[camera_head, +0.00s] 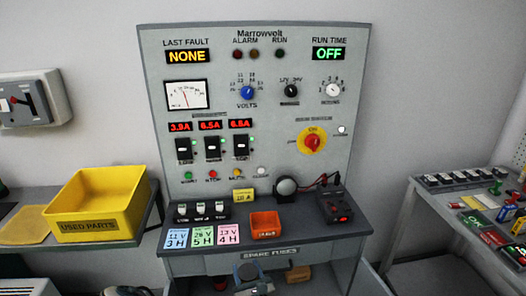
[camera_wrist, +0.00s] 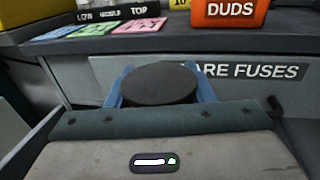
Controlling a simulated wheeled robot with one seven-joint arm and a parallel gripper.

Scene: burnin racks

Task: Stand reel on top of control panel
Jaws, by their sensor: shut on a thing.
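The control panel (camera_head: 270,110) is a tall grey upright board with displays, dials and switches; its top edge is clear. A dark round disc, which looks like the reel (camera_wrist: 160,91), sits between the blue fingers of my gripper (camera_wrist: 162,82). In the head view my gripper (camera_head: 251,275) is low in front of the panel's desk, below the "SPARE FUSES" front, with the dark reel in it. The gripper is shut on the reel. The reel's underside is hidden.
The desk ledge holds coloured cards (camera_head: 202,236), an orange "DUDS" bin (camera_head: 265,225), a round dark piece (camera_head: 286,187) and a black box with leads (camera_head: 335,206). A yellow "USED PARTS" bin (camera_head: 97,204) stands left. A cluttered bench (camera_head: 440,195) is right.

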